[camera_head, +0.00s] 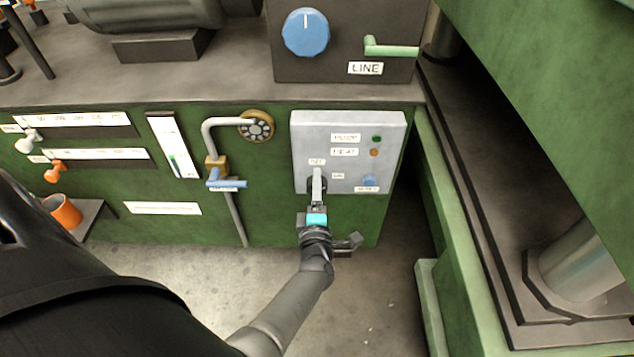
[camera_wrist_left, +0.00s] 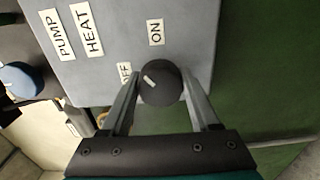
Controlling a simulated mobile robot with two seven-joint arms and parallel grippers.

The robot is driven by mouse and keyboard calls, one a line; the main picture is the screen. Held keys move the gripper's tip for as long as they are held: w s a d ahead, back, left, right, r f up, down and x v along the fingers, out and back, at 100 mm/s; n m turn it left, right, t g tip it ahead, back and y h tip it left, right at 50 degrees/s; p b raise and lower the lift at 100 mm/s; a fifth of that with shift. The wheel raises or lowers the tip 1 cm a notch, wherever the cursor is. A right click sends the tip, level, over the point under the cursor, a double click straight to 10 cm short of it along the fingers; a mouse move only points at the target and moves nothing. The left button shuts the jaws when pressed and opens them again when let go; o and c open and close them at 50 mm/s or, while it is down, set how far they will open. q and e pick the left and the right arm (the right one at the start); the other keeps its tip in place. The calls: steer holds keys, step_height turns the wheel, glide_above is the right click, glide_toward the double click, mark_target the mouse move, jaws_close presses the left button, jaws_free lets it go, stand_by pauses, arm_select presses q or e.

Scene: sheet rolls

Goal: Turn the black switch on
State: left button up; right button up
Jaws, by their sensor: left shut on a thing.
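The black switch (camera_wrist_left: 166,92) is a round knob on the grey control box (camera_head: 348,122). Its white mark slants to the upper left in the left wrist view, nearer the OFF label (camera_wrist_left: 124,73) than the ON label (camera_wrist_left: 155,32). My left gripper (camera_head: 318,176) is at the lower left of the box, shut on the black switch with one finger on each side. In the head view the fingers hide most of the knob. My right gripper is not in view.
The box also carries a green lamp (camera_head: 377,139), an orange lamp (camera_head: 374,153) and a blue button (camera_head: 370,181). A bent pipe with a blue-handled valve (camera_head: 227,184) is to the left. A large blue dial (camera_head: 306,32) stands above. Green machinery (camera_head: 560,110) rises at the right.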

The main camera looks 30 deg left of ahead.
arm_select(q)
steer(key=shift+m+p, duration=0.3)
steer(key=shift+m, duration=0.6)
steer(key=m+p, duration=0.1)
steer(key=m, duration=0.2)
steer(key=shift+m, duration=1.2)
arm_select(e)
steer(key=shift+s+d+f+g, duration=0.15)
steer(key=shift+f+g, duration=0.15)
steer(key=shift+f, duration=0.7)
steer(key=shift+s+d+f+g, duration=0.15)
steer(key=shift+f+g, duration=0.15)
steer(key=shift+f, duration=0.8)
arm_select(q)
steer(key=o, duration=1.4)
